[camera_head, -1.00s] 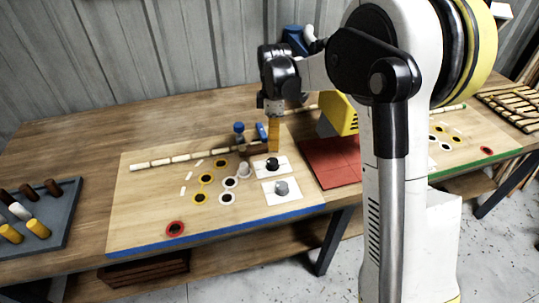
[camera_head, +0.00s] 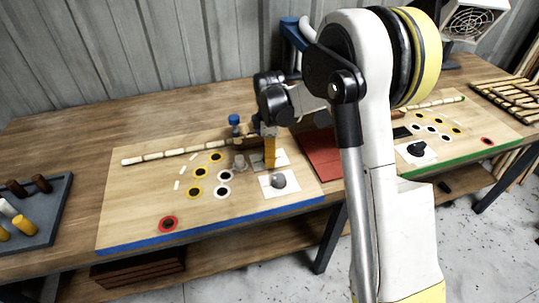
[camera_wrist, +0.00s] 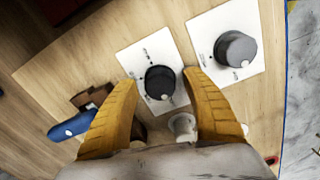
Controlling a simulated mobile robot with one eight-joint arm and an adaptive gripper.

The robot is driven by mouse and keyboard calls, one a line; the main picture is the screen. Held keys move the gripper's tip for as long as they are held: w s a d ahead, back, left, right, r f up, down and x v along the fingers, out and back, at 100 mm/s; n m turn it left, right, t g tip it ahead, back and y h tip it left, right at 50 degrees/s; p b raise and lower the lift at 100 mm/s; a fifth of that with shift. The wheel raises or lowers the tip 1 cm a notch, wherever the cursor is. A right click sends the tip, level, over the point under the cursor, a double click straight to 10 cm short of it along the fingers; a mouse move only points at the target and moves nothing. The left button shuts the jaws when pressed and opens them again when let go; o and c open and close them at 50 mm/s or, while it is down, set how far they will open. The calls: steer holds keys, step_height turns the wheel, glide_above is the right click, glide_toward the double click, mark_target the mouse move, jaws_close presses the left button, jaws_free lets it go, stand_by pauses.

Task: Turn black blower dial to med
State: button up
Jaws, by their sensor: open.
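The black dial (camera_wrist: 160,82) sits on a white plate (camera_wrist: 133,57) with small printed labels, too small to read, in the wrist view. A pale mark shows on its near edge. My gripper (camera_wrist: 160,76) is open, its two yellow fingers on either side of the dial with gaps visible. In the head view my gripper (camera_head: 270,165) is low over the board and hides the black dial. A grey dial (camera_wrist: 237,48) on its own white plate lies beside it; it also shows in the head view (camera_head: 278,181).
The wooden board (camera_head: 130,215) has a blue front edge and several ringed holes. A bamboo-like stick (camera_head: 165,155) lies behind them. A blue-topped item (camera_head: 235,122) and a blue object (camera_wrist: 78,126) are close to my gripper. A red mat (camera_head: 318,155) lies right.

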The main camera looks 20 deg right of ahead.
steer(key=c, duration=1.2)
steer(key=shift+m, duration=0.4)
steer(key=m, duration=0.5)
steer(key=shift+p, duration=0.4)
steer(key=m, duration=0.6)
steer(key=shift+p, duration=0.3)
steer(key=m, duration=0.6)
steer(key=shift+a+m, duration=0.1)
steer(key=shift+m, duration=0.2)
steer(key=m, duration=0.5)
steer(key=shift+p, duration=0.3)
steer(key=shift+m, duration=0.3)
